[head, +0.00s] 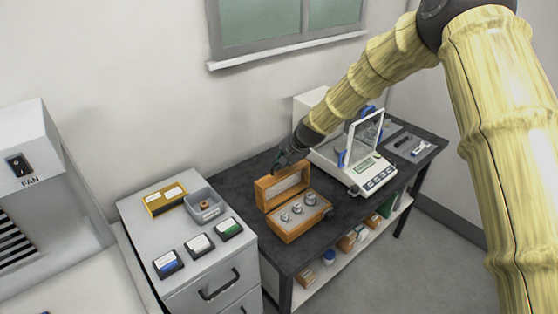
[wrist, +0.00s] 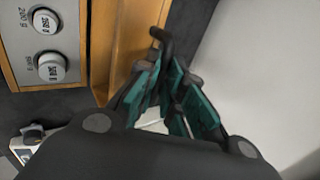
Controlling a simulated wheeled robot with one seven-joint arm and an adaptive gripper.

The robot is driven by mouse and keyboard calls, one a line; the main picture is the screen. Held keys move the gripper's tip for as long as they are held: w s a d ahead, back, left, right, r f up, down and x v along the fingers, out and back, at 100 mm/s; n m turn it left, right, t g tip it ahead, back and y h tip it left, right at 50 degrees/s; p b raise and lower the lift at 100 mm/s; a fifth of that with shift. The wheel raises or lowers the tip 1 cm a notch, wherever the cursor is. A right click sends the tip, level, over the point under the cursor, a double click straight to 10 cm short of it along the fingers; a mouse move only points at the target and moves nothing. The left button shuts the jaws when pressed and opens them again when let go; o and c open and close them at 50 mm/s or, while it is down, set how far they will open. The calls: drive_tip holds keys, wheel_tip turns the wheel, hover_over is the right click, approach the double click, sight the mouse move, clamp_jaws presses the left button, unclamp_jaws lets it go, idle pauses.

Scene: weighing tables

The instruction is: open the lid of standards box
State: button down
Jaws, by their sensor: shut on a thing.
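The wooden standards box (head: 290,233) stands on the dark table with its lid (head: 268,194) raised roughly upright at the back. Metal weights sit in its grey insert, and two of them show close up in the wrist view, where the box's wooden edge (wrist: 83,45) is also seen. My gripper (head: 281,160) is at the top edge of the lid. In the wrist view its teal fingers (wrist: 165,75) are closed together at the lid (wrist: 128,40), by a dark handle-like piece (wrist: 160,36). The exact contact is partly hidden by the fingers.
A balance (head: 355,168) with a glass shield stands right of the box, under my arm. A grey cabinet (head: 205,268) to the left carries a yellow box (head: 166,199), a grey tray (head: 203,220) and several small labelled cases. A wall is close behind the table.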

drive_tip(key=shift+w+a+r, duration=0.15)
drive_tip(key=shift+w+r, duration=0.2)
drive_tip(key=c, duration=1.6)
unclamp_jaws()
drive_tip(key=shift+o, duration=0.4)
drive_tip(key=shift+s+f, duration=0.1)
drive_tip(key=shift+s, duration=0.1)
drive_tip(key=shift+f, duration=0.1)
drive_tip(key=v, duration=1.2)
